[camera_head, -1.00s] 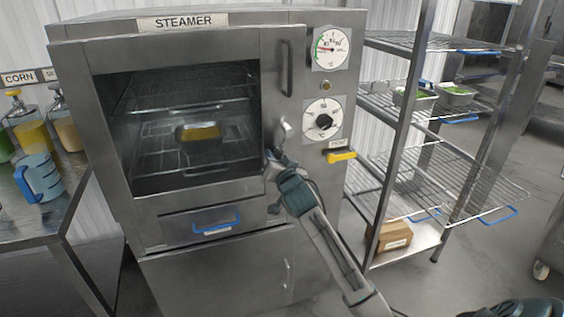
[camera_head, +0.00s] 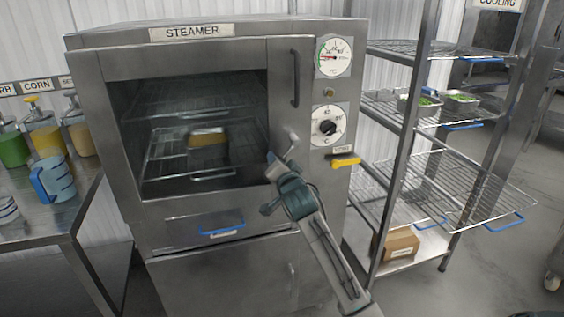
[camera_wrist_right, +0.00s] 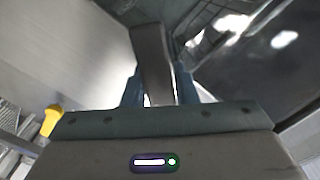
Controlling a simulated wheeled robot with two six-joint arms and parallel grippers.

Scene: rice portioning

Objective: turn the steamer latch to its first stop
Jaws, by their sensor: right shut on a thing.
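The steamer (camera_head: 90,80) is a grey metal cabinet labelled STEAMER, with its large door window facing me. A small metal latch (camera_head: 291,137) sits at the right edge of the door, below the vertical handle (camera_head: 295,78). My right gripper (camera_head: 280,162) is at the latch, its arm coming up from the lower right. In the right wrist view, the fingers (camera_wrist_right: 160,92) are shut on a dark bar, the latch lever (camera_wrist_right: 152,55). The latch's exact angle is hard to tell. My left gripper is not in view.
A pan (camera_head: 207,137) with yellowish contents sits on a rack inside the steamer. A gauge (camera_head: 333,57), a dial (camera_head: 327,126) and a yellow handle (camera_head: 346,162) are right of the latch. A wire shelf rack (camera_head: 401,140) stands close on the right. A counter (camera_head: 50,230) holds containers and a blue jug (camera_head: 53,180).

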